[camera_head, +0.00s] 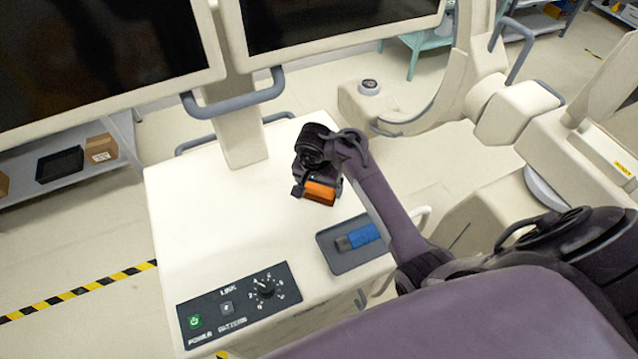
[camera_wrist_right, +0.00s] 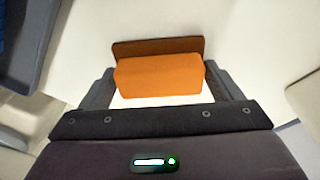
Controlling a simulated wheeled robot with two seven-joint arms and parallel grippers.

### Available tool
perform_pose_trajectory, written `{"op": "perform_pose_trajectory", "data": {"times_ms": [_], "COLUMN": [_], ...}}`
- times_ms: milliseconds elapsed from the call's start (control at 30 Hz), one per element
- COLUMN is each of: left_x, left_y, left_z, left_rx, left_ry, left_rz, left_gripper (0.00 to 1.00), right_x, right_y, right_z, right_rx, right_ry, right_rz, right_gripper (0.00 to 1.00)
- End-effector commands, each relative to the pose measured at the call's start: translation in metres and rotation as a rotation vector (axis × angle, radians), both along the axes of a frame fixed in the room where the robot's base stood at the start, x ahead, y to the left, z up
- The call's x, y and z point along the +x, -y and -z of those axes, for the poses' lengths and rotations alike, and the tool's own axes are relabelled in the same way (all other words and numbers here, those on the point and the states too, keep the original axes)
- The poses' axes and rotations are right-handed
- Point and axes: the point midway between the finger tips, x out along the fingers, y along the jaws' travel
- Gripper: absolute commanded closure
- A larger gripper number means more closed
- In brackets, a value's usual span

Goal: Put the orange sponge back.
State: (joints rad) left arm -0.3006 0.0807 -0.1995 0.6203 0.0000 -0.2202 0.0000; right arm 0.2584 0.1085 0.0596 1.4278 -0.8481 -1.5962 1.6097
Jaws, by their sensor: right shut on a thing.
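The orange sponge (camera_head: 320,193) is between the fingers of my right gripper (camera_head: 316,188), over the white cart top. In the right wrist view the orange sponge (camera_wrist_right: 160,77) spans the gap between both fingers, with a dark brown band along its far side. My right gripper is shut on it. I cannot tell whether the sponge touches the cart top. A dark shallow tray (camera_head: 335,263) lies on the cart nearer the front right and holds a blue thing (camera_head: 364,236) with a grey end. The tray (camera_wrist_right: 38,55) also shows at the upper left in the right wrist view. My left gripper is not in view.
The white cart top (camera_head: 205,215) is clear to the left of my gripper. A control panel (camera_head: 240,303) with a knob is at its front. A column with two monitors (camera_head: 100,60) and grey handles (camera_head: 235,103) rises at the back.

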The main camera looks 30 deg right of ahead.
Motion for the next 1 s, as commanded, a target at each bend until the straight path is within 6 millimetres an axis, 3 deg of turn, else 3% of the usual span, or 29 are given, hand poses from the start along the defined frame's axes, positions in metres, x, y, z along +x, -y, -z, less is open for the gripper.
{"op": "perform_pose_trajectory", "data": {"times_ms": [100, 133, 233, 567, 1000], "left_x": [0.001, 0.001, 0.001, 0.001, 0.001], "left_y": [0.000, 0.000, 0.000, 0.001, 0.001], "left_z": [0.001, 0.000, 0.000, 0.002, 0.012], "left_rx": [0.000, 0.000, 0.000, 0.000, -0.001], "left_ry": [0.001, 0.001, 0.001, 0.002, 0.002], "left_rz": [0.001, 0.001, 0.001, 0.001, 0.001], "left_gripper": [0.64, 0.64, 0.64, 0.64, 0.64], "right_x": [0.000, 0.000, 0.000, 0.000, -0.009], "right_y": [0.000, 0.000, 0.000, -0.003, -0.012], "right_z": [0.001, 0.001, 0.001, -0.008, -0.093], "right_rx": [0.000, 0.000, 0.000, 0.002, 0.003], "right_ry": [0.000, 0.000, 0.000, 0.004, 0.003], "right_rz": [0.000, 0.000, 0.000, -0.002, -0.001], "right_gripper": [0.36, 0.10, 0.00, 0.00, 0.00]}}
